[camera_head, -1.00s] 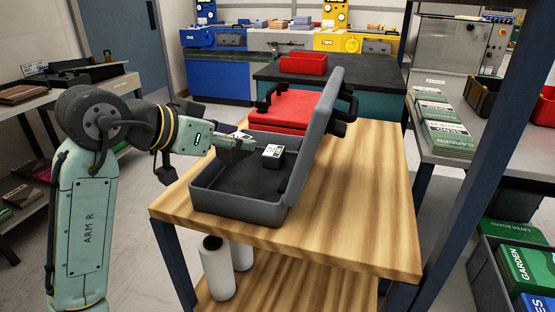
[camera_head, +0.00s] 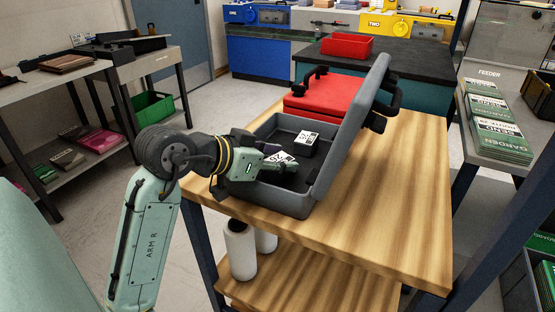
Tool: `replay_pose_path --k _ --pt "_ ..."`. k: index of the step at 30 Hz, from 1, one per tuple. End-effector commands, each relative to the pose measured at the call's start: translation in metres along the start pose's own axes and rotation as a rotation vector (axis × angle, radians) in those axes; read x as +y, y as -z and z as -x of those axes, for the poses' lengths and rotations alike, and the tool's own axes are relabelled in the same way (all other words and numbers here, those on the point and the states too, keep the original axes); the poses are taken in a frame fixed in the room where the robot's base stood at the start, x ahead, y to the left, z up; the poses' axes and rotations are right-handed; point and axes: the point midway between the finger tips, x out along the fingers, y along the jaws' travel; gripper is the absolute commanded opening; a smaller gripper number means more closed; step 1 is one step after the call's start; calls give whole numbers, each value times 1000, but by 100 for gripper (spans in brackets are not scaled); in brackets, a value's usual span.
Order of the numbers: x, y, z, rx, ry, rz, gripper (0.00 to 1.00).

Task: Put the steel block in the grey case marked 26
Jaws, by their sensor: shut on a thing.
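The grey case (camera_head: 310,204) stands open on the wooden table, its lid (camera_head: 351,120) raised on the right side. I see no readable number on it. My gripper (camera_head: 297,173) reaches in over the case's left wall and is shut on a block with a white label (camera_head: 281,161), low inside the case. The gripper partly hides this block, so I cannot tell whether it touches the floor. Another dark block with a white label (camera_head: 306,140) sits at the back of the case, just behind the held one. I cannot read either label clearly.
A closed red case (camera_head: 328,92) lies behind the grey one. The table (camera_head: 400,190) is clear at the front right. A red bin (camera_head: 346,46) stands on the dark bench behind. A feeder table with green packs (camera_head: 495,120) is at the right.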

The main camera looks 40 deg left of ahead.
Motion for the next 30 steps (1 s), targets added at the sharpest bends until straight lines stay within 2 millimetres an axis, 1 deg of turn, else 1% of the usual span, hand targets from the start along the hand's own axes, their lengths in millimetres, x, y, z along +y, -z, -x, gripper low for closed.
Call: replay_pose_path --k 10,11,19,20,28,30 --pt "0 -5 -3 3 1 -2 0" --pt "0 -5 -3 1 1 -1 38" --pt "0 -4 -2 0 1 -1 56" --pt "0 -4 -2 0 1 -1 57" --pt "0 -4 -2 0 1 -1 57" --pt "0 -1 0 0 2 -2 57"
